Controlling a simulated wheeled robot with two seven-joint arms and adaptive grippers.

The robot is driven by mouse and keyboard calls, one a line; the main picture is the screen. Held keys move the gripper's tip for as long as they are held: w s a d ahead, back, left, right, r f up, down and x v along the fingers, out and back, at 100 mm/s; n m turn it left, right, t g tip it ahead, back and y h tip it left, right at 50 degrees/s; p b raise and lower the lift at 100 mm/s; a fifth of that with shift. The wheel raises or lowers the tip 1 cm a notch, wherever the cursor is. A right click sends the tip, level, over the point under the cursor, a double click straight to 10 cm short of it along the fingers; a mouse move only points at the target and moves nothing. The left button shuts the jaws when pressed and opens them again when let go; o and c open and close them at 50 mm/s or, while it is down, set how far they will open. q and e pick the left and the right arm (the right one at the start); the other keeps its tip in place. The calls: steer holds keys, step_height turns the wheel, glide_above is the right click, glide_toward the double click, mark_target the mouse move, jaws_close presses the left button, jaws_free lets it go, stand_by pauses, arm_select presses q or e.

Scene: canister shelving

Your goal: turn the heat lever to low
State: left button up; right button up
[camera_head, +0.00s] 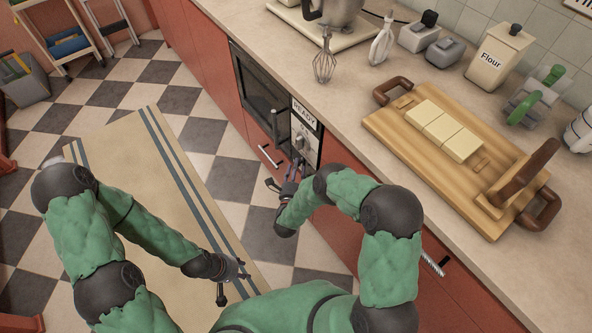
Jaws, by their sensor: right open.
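The heat lever (299,141) seems to be the small part on the pale control panel, under a "READY" label (303,113), beside the dark oven door (257,88). Its setting is too small to read. My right gripper (279,184) is open just below the panel, near its lower edge, and appears empty. I cannot tell whether it touches anything. My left gripper (232,284) hangs low over the striped rug, away from the panel. Whether its fingers are open or shut is unclear.
The counter (356,107) above the panel holds a whisk (324,62), a wooden board (411,142) with pale blocks, and a flour canister (497,62). A pale handle (270,157) sticks out near my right gripper.

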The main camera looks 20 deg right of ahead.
steer(key=shift+w, duration=0.15)
jaws_close()
steer(key=shift+d, duration=0.1)
